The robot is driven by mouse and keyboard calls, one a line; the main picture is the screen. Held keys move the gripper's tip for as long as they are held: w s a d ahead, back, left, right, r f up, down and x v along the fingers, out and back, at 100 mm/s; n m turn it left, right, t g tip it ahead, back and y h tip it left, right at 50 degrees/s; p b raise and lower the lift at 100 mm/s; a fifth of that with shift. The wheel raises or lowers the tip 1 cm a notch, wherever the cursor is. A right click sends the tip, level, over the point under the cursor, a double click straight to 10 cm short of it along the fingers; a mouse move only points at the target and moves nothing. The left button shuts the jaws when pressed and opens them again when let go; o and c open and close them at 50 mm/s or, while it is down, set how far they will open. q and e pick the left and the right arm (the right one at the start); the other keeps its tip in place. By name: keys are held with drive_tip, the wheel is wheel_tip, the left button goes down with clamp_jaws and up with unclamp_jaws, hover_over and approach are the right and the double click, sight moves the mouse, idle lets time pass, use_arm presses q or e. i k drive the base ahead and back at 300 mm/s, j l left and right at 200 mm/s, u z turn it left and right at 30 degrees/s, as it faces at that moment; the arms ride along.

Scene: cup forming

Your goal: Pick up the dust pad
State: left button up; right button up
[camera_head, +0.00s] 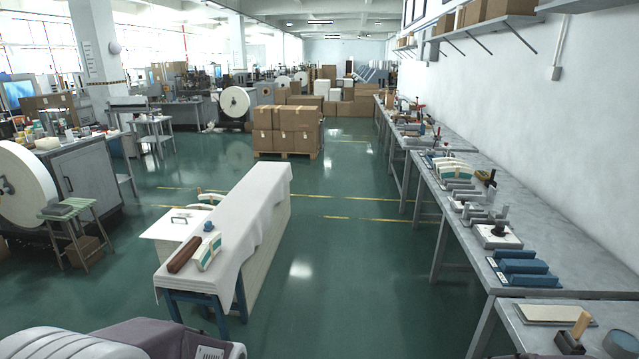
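No object is clearly recognisable as the dust pad. A flat beige pad (545,314) lies on the near end of the right-hand bench. Two blue block-like pieces (522,265) lie on the bench just beyond it. A white cloth-covered table (245,225) stands left of centre. On its near end are a brown roll (184,254), a curved white-and-green piece (208,256) and a small blue object (208,227). Neither of my grippers is in view.
A long grey bench (560,235) with several tools runs along the right wall. Stacked cardboard boxes (287,130) stand on a pallet ahead. A green stool (75,218) and a large white reel (25,190) are at left. The green floor (340,270) between table and bench is clear.

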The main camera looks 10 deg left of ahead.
sight(209, 226)
drive_tip(key=i+u, duration=0.1)
drive_tip(key=i, duration=0.6)
drive_tip(key=i+u, duration=0.1)
drive_tip(key=i, duration=0.6)
drive_tip(key=i+u, duration=0.1)
drive_tip(key=i, duration=0.55)
drive_tip(key=i+l+u, duration=0.1)
drive_tip(key=i, duration=0.6)
drive_tip(key=i+u, duration=0.9)
drive_tip(key=i+l+u, duration=0.45)
drive_tip(key=i+u, duration=0.25)
drive_tip(key=i+j, duration=0.05)
drive_tip(key=i, duration=0.05)
